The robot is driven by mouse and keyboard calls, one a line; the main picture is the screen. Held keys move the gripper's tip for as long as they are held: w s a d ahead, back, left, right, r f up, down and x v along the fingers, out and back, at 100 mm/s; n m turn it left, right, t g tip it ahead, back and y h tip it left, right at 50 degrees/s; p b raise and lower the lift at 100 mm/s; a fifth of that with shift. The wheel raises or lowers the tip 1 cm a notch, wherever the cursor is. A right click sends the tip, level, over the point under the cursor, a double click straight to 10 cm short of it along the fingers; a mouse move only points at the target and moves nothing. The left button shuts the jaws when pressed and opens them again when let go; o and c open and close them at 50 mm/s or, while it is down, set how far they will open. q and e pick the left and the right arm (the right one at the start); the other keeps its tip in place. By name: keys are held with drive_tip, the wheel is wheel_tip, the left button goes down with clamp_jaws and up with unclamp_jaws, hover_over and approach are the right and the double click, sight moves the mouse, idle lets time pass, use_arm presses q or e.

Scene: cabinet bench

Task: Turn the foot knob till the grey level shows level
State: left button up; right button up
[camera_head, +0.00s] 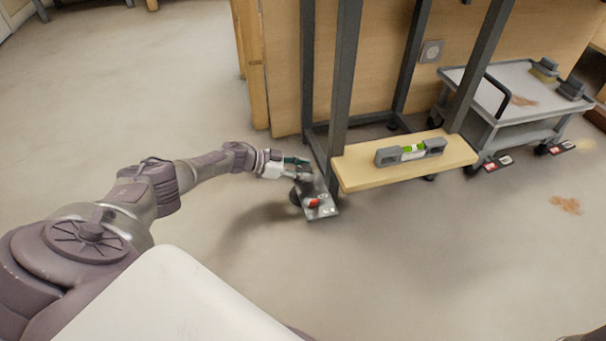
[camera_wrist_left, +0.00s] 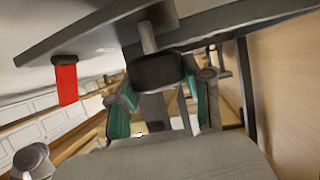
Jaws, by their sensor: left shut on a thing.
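The grey level (camera_head: 385,157) lies on a pale wooden board (camera_head: 360,175) at the bench's lower frame, its green vial facing up. The bubble is too small to read. My left gripper (camera_head: 300,168) is low by the bench leg, beside a grey plate with a red tab (camera_head: 314,203). In the left wrist view, the dark round foot knob (camera_wrist_left: 158,73) hangs on a short stem below a grey bar (camera_wrist_left: 205,22). My left gripper (camera_wrist_left: 165,95), with teal-padded fingers on either side, is shut on the knob. My right gripper is not in view.
A grey cart (camera_head: 520,95) with brushes on it stands at the right. A dark bench leg (camera_head: 345,70) rises right of my left gripper. A brown stain (camera_head: 565,204) marks the floor at right. The floor in front of the board is clear.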

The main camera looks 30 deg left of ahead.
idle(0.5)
use_arm(q)
drive_tip(key=o, duration=1.2)
drive_tip(key=shift+w, duration=0.1)
drive_tip(key=shift+c, duration=0.2)
drive_tip(key=shift+s+a+r, duration=0.1)
drive_tip(key=shift+s+a, duration=0.1)
drive_tip(key=shift+s, duration=0.05)
drive_tip(key=v, duration=1.1)
drive_tip(key=shift+a+r, duration=0.15)
